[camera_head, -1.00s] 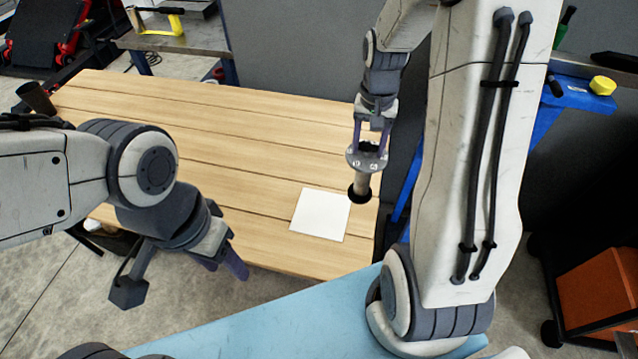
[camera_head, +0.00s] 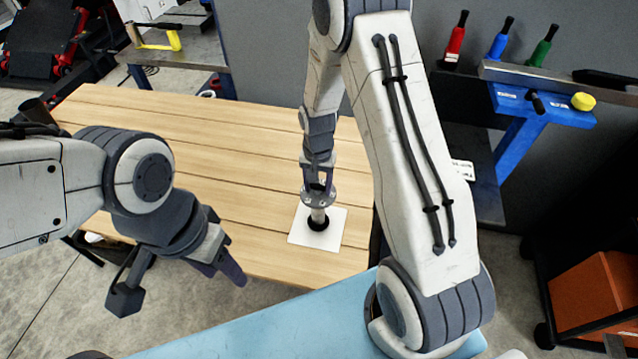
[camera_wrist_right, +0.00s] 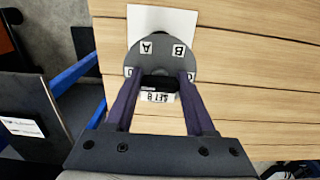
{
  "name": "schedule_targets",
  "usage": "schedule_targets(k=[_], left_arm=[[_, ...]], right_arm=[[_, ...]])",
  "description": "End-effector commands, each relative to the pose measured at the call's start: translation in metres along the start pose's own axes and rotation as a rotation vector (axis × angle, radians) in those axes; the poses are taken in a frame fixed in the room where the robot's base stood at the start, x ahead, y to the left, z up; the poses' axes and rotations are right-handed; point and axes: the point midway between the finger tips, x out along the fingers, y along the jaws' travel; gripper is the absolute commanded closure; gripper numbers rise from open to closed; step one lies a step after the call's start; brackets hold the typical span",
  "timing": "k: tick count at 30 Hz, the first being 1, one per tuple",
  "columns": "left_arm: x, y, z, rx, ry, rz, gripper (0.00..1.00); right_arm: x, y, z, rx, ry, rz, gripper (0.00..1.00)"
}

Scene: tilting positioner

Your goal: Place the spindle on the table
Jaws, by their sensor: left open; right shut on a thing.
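The spindle (camera_head: 319,201) has a grey flange on top, a lighter shaft and a dark foot. My right gripper (camera_head: 318,181) is shut on its top. The spindle is upright over the white square sheet (camera_head: 331,239) on the wooden table (camera_head: 235,160); I cannot tell whether its foot touches the sheet. In the right wrist view, the round flange (camera_wrist_right: 178,62) shows letter labels, and both fingers of the right gripper (camera_wrist_right: 157,84) flank a dark labelled block at its middle. My left gripper (camera_head: 226,277) is open and empty, left of the table's front edge.
A blue bench (camera_head: 524,130) with a yellow knob (camera_head: 583,101) and red, blue and green-handled tools stands at the right. An orange box (camera_head: 597,290) is at the lower right. The left and middle of the table are clear.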

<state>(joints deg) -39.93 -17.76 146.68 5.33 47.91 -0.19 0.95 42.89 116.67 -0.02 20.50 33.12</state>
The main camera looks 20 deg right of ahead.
Motion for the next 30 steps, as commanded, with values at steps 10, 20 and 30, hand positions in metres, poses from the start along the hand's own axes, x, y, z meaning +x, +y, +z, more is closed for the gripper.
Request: schedule_targets(k=[10, 20, 30], left_arm=[[-0.004, 0.000, 0.000, 0.001, 0.000, 0.000, 0.50], [-0.002, 0.000, 0.000, 0.000, 0.000, 0.000, 0.50], [-0.005, 0.000, 0.000, 0.001, 0.000, 0.000, 0.50]], right_arm=[[0.008, 0.000, -0.001, 0.000, 0.004, -0.002, 1.00], [0.012, 0.000, 0.000, -0.001, 0.001, -0.001, 0.15], [0.007, 0.000, -0.001, 0.000, 0.002, -0.001, 0.15]])
